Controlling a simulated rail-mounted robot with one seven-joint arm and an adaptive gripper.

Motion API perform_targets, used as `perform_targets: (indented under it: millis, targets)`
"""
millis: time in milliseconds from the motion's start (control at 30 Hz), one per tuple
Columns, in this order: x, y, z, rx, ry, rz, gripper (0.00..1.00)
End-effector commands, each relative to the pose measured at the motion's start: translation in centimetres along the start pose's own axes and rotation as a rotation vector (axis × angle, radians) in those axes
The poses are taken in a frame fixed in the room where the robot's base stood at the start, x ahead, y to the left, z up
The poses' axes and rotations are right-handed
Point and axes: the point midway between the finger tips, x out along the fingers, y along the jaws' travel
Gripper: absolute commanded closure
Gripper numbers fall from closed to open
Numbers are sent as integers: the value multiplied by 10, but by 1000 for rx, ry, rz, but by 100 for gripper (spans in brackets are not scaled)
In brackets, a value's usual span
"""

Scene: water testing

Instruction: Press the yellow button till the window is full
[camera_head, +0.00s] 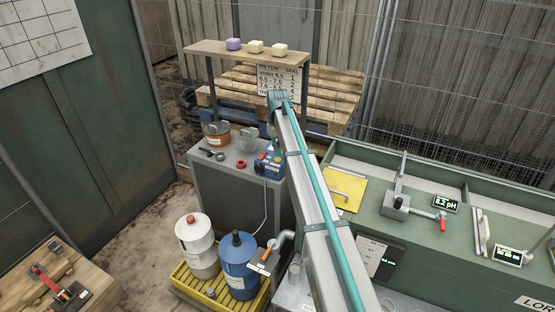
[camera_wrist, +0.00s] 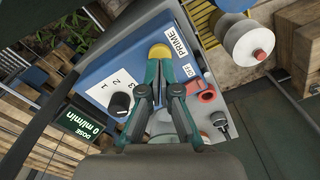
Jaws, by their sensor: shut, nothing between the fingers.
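The yellow button (camera_wrist: 160,50) is on the blue pump unit (camera_wrist: 122,55), beside a white PRIME label (camera_wrist: 182,42). My gripper (camera_wrist: 160,68) is shut and empty, its fingertips close to the button in the wrist view. I cannot tell whether they touch it. A pale round part (camera_wrist: 160,122) shows between the fingers, mostly hidden; I cannot make out a window or its level. The unit also carries a black knob (camera_wrist: 119,102) by the numbers 1, 2, 3 and a display (camera_wrist: 80,130) reading DOSE 0 ml/min. In the head view the blue unit (camera_head: 268,166) stands on a grey cabinet.
A red ring (camera_head: 240,164), a brown pot (camera_head: 216,133) and a glass beaker (camera_head: 249,143) stand left of the unit. White (camera_head: 198,250) and blue (camera_head: 240,268) drums stand below on a yellow pallet (camera_head: 186,280). A green trough (camera_head: 350,155) lies right of my arm.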

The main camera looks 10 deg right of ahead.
Motion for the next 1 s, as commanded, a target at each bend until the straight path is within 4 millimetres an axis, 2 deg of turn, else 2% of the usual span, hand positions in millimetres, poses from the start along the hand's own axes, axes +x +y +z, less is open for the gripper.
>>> perform_targets:
  millis: [1000]
  targets:
    - [22, 0, 0, 0, 0, 0, 100]
